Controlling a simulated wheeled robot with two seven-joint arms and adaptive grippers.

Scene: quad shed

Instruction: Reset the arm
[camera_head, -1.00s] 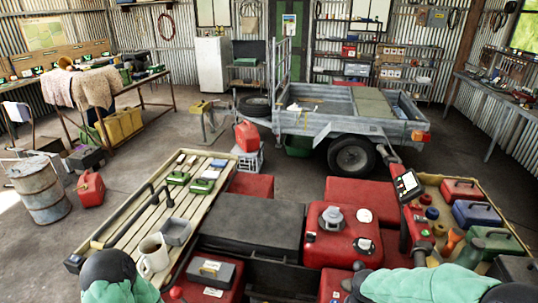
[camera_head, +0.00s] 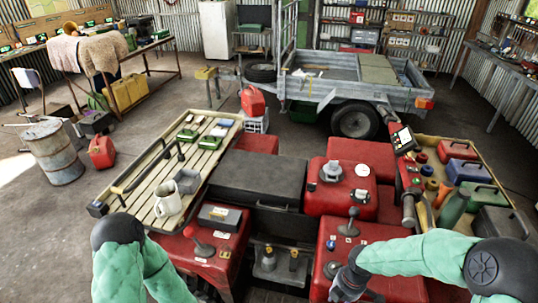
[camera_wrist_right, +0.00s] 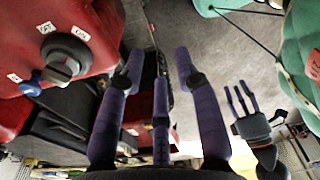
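My right arm (camera_head: 420,253) comes in from the right in the head view and bends down. Its dark gripper (camera_head: 348,283) is low beside the red quad body. In the right wrist view, my right gripper (camera_wrist_right: 158,68) has its purple fingers spread with nothing between them. My left arm (camera_head: 132,258) enters at the bottom left of the head view; its gripper is out of that view. My left gripper (camera_wrist_right: 240,98) shows at the right of the right wrist view, fingers apart and empty.
The red quad (camera_head: 345,257) with levers and knobs lies close in front. A trailer (camera_head: 350,90) stands behind.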

